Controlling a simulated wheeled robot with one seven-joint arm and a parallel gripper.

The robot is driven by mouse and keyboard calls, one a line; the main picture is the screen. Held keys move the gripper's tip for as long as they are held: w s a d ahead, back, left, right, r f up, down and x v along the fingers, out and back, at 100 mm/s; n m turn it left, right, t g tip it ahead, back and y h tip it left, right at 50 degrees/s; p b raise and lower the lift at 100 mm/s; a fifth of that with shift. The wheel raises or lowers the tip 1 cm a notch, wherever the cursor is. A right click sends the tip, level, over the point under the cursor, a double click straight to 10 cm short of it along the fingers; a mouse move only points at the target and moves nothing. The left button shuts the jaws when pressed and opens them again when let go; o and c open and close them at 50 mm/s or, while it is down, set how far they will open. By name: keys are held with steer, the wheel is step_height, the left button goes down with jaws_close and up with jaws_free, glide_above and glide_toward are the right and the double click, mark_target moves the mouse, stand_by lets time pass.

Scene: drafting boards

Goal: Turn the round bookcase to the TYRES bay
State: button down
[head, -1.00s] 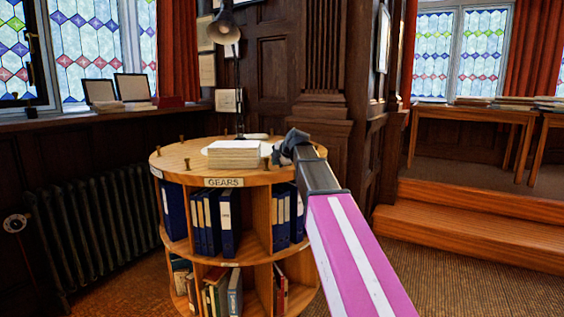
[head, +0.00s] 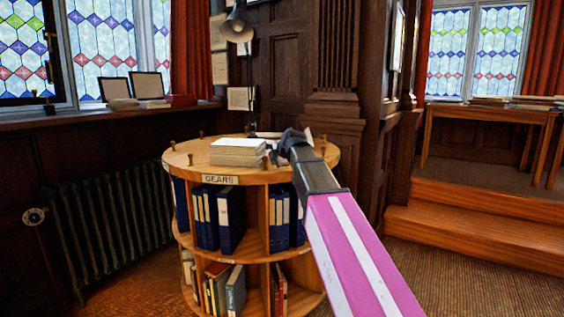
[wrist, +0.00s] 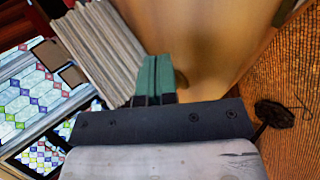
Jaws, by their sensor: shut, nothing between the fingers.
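The round wooden bookcase (head: 310,158) stands in the middle of the head view, with two tiers of open bays. A GEARS label (head: 221,180) is on its front rim, left of centre. No TYRES label can be read. Short brass-coloured pegs (head: 190,159) stand around the top's edge. My gripper (head: 276,157) is shut and empty, low over the front right of the top, close beside a peg (head: 267,161). In the wrist view its green fingers (wrist: 155,75) are together over the wooden top (wrist: 215,45). Whether they touch the peg I cannot tell.
A stack of papers (head: 238,152) lies on the top, left of my gripper. A desk lamp (head: 237,27) rises behind. A radiator (head: 110,225) stands at the left wall, and wooden steps (head: 470,235) are at the right. Carpet is clear at the front right.

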steer(key=shift+s+a, duration=0.15)
steer(key=shift+a, duration=0.35)
steer(key=shift+m+h, duration=0.4)
steer(key=shift+m, duration=0.1)
steer(key=shift+s+a, duration=0.15)
steer(key=shift+a, duration=0.8)
steer(key=shift+s+a, duration=0.2)
steer(key=shift+a, duration=0.75)
steer(key=shift+s+a, duration=0.15)
steer(key=shift+a, duration=0.8)
